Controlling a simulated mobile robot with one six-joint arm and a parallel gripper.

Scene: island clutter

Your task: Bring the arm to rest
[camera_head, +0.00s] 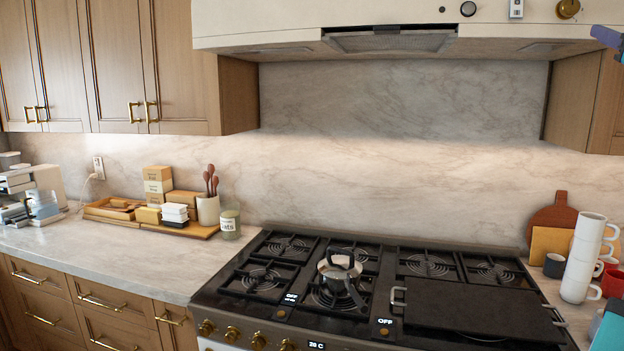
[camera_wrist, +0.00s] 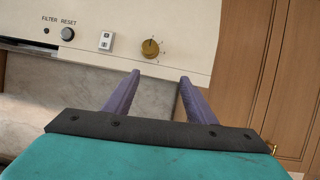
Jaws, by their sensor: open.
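My gripper (camera_wrist: 160,76) shows in the wrist view with its two purple fingers apart and nothing between them. It points up toward the cream range hood (camera_wrist: 190,30), near the hood's brass knob (camera_wrist: 150,48); how far off it is I cannot tell. In the head view only a bit of a purple finger (camera_head: 606,36) shows at the upper right edge, beside the right end of the hood (camera_head: 400,25). The rest of the arm is mostly out of that view.
A black stove (camera_head: 290,260) carries a steel kettle (camera_head: 340,270) and a griddle (camera_head: 470,308). Stacked white mugs (camera_head: 583,258) stand at the right. A wooden tray (camera_head: 112,214) with boxes sits on the left counter. Wooden cabinets (camera_head: 610,105) flank the hood.

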